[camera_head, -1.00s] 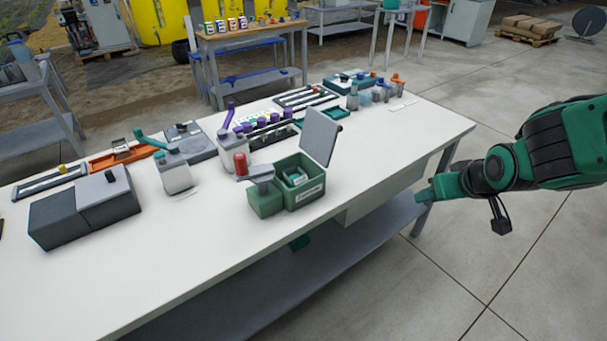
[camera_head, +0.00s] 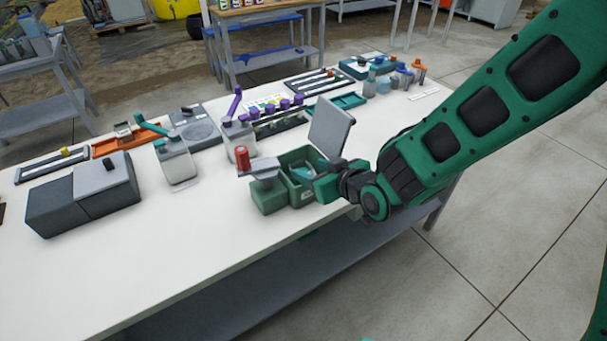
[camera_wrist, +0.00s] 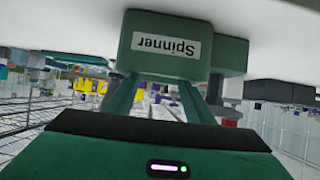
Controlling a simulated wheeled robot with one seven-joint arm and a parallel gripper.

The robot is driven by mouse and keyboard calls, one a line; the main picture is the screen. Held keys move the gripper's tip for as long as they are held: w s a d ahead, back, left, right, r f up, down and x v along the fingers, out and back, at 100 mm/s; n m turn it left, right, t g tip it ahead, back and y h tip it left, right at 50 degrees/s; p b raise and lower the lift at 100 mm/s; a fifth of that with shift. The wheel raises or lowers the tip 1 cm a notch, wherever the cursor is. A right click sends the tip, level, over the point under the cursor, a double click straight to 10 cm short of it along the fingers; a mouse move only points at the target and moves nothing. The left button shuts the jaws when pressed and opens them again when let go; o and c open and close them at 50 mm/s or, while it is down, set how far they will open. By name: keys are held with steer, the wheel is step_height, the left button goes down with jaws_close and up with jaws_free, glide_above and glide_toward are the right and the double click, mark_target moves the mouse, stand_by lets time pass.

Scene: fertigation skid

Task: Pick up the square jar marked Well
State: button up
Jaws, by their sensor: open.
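Two pale square jars stand on the white bench in the head view. One has a teal lever top (camera_head: 177,165), the other a purple lever top (camera_head: 240,145). No marking on either can be read, so I cannot tell which is marked Well. My gripper (camera_head: 325,187) is at the front right of a green open box (camera_head: 270,197), to the right of both jars. In the wrist view my gripper (camera_wrist: 160,98) is open, its two teal fingers pointing at the box (camera_wrist: 168,30), whose label reads Spinner upside down. I see nothing held.
A raised grey lid (camera_head: 331,128) stands behind the box. A red cylinder (camera_head: 243,158) on a grey plate is between the box and the purple-topped jar. A dark grey case (camera_head: 85,195) is at left. Purple-capped tubes (camera_head: 275,112) stand behind. The bench front (camera_head: 170,255) is clear.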

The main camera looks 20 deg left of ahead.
mark_target(298, 165)
steer(key=shift+x, duration=2.95)
steer(key=c, duration=0.9)
steer(key=shift+c, duration=0.2)
